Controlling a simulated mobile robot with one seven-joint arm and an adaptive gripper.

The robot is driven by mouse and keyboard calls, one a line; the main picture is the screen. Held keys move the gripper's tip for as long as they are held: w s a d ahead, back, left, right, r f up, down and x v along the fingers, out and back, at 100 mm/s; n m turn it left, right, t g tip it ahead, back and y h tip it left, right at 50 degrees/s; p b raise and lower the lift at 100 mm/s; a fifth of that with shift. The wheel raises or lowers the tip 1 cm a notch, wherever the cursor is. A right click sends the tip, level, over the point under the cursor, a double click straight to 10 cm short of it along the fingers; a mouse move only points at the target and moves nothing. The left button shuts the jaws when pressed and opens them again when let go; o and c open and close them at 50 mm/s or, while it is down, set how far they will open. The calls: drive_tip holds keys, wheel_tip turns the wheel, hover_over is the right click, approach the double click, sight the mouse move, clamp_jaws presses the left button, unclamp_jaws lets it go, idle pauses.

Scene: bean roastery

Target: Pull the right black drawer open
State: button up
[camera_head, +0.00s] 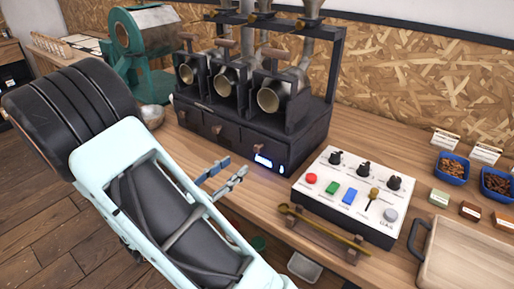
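The right black drawer (245,146) is at the right end of the low front of the black three-barrel roaster (300,122). It looks closed, with a small brown knob (259,148) on its face. My gripper (235,164) is in front of this drawer and a little to its left in the picture. Its two slim fingers, one bluish and one grey, are apart with nothing seen between them. They look short of the knob, though the exact distance is hard to tell. My pale arm fills the lower left.
A white control box (350,190) with knobs and coloured buttons stands right of the roaster. A long brass spoon (322,226) lies in front of it. A wooden tray (470,262) is at lower right. A small metal bowl (152,114) sits left of the roaster.

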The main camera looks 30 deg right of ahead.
sight(256, 149)
drive_tip(key=x, duration=1)
drive_tip(key=shift+b, duration=0.4)
drive_tip(key=shift+c, duration=0.6)
clamp_jaws()
